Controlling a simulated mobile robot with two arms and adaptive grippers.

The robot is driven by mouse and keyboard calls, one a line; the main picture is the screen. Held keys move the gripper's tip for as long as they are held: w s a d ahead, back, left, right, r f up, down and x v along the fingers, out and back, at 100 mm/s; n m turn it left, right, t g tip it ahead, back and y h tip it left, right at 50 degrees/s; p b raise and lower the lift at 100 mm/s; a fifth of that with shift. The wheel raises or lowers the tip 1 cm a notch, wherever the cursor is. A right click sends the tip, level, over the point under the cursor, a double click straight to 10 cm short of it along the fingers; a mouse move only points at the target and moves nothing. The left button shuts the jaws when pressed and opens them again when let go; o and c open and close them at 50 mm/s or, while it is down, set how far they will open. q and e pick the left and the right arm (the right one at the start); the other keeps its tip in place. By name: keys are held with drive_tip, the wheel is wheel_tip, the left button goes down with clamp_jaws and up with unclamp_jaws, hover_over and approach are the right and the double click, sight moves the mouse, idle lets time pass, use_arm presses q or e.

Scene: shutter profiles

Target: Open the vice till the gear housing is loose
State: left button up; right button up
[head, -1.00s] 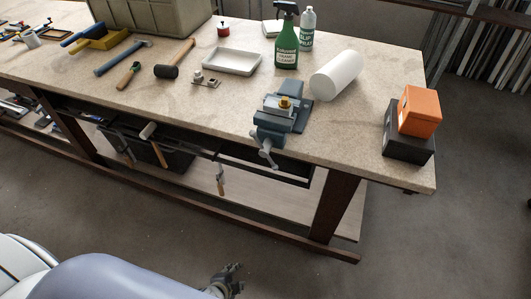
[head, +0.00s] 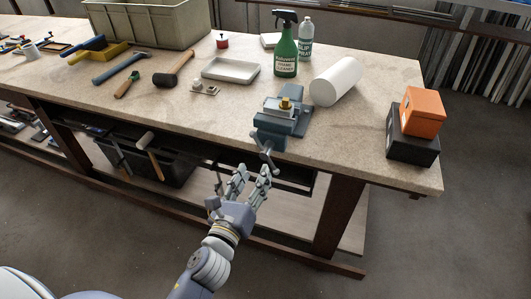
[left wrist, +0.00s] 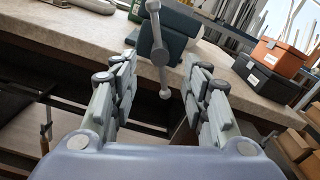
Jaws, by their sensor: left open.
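The blue-grey vice (head: 276,130) is fixed at the front edge of the workbench. The gear housing (head: 285,104), with a brass-coloured part on top, sits between its jaws. The vice's handle (head: 267,160) hangs at the front, below the bench top. My left gripper (head: 249,178) is open and empty, just below and in front of the handle. In the left wrist view, the handle bar (left wrist: 158,52) stands nearly upright beyond and between the open fingers (left wrist: 161,90), apart from them. The gear housing is not clear in that view. My right gripper is not in view.
On the workbench (head: 355,145), a paper roll (head: 336,81), a green spray bottle (head: 286,48) and a white tray (head: 230,70) stand behind the vice. Orange (head: 422,111) and black boxes (head: 410,148) sit at the right end. Tools hang under the bench edge.

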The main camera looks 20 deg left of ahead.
sight(266, 151)
use_arm(q)
drive_tip(key=w+p, duration=0.1)
drive_tip(key=w, duration=0.9)
drive_tip(key=shift+d, duration=0.2)
clamp_jaws()
